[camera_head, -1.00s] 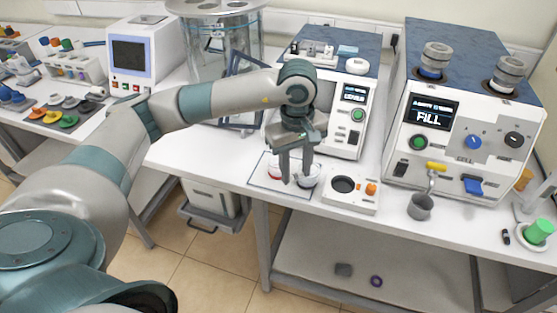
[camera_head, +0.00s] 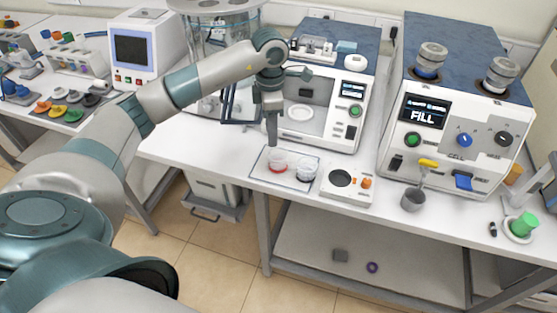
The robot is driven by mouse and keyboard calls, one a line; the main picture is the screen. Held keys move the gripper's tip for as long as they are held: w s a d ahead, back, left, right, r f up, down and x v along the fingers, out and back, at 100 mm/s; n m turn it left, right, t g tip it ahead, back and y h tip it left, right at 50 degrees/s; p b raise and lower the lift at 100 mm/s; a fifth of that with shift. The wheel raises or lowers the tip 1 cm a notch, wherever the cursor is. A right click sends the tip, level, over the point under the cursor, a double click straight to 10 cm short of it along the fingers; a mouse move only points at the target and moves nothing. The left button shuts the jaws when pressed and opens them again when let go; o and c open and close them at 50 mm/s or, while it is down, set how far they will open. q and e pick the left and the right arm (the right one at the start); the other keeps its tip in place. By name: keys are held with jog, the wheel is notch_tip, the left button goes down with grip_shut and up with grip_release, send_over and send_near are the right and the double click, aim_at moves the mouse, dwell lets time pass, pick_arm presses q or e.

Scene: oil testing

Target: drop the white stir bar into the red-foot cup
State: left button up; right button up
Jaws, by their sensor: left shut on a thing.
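The red-foot cup (camera_head: 277,160) is clear with a red base and stands on a thin clear plate (camera_head: 262,176) near the bench's front edge. A similar clear cup with a dark foot (camera_head: 307,168) stands just right of it. My left gripper (camera_head: 272,142) points down, with its fingertips at the back left rim of the red-foot cup. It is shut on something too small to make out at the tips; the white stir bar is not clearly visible. I cannot tell whether the tips are over or behind the rim. My right gripper is not in view.
A white device with a dark round plate (camera_head: 346,183) stands right of the cups. Behind them is a white machine with an open chamber (camera_head: 318,105). A grey cup (camera_head: 412,199) stands before the FILL machine (camera_head: 455,135). A glass vessel (camera_head: 215,45) is behind my left arm.

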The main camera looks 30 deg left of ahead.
pick_arm(q)
jog(key=shift+f+b, duration=1.15)
jog(key=shift+f, duration=1.85)
jog(key=o, duration=1.1)
jog(key=shift+r, duration=0.15)
jog(key=shift+r+b, duration=1.85)
jog(key=shift+r, duration=6.7)
